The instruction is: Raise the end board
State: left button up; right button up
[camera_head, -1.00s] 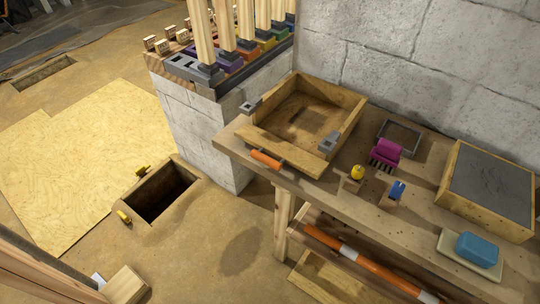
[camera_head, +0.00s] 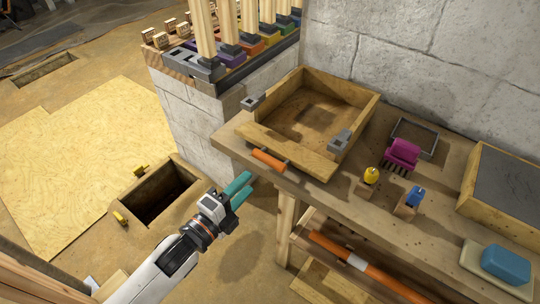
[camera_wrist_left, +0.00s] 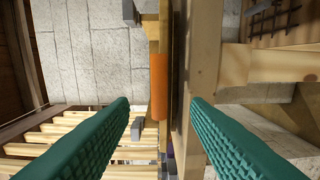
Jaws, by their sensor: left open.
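A shallow wooden box (camera_head: 345,89) sits on the workbench by the block wall. Its near end board (camera_head: 305,163) stands in place, with an orange handle (camera_head: 269,160) on its outer face. Grey metal pieces show at its left (camera_head: 252,103) and right (camera_head: 340,140) ends. My left gripper (camera_head: 245,186), with teal fingers, is open and empty, below and left of the handle and apart from it. In the left wrist view the orange handle (camera_wrist_left: 159,87) appears between the two fingers, farther off. My right gripper is out of view.
On the bench (camera_head: 325,197) to the right are a purple brush (camera_head: 402,153), a yellow knob (camera_head: 371,175), a blue piece (camera_head: 415,196) and a blue block (camera_head: 505,263). An orange pole (camera_head: 365,265) lies below. A floor pit (camera_head: 157,192) opens at left.

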aim_at(279, 152)
pick_arm(q)
jog(key=x, duration=1.1)
jog(key=shift+w+d, duration=0.3)
